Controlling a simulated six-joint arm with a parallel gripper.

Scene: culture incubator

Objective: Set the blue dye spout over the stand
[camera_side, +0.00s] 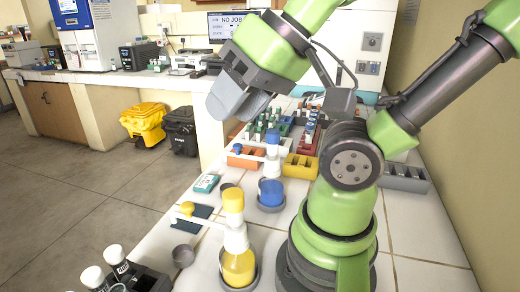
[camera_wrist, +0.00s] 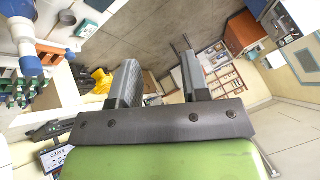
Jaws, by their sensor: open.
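The blue dye bottle (camera_side: 271,193) stands upright on the white bench in a grey ring holder, with a white neck and blue cap (camera_side: 272,136). Its white spout (camera_side: 250,156) points left in the side view; the bottle also shows at the left edge of the wrist view (camera_wrist: 30,66). A dark flat stand (camera_side: 203,222) lies on the bench nearer the camera, beside the yellow bottle's spout tip. The blue spout appears apart from it. My gripper (camera_side: 222,110) is open and empty, raised above and left of the blue bottle.
The yellow dye bottle (camera_side: 238,264) stands in front, its spout reaching left. Small grey cups (camera_side: 183,256), a teal box (camera_side: 206,183) and a dark tube rack (camera_side: 143,279) sit near the bench's left edge. Colourful racks (camera_side: 300,166) fill the back. Open floor lies left.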

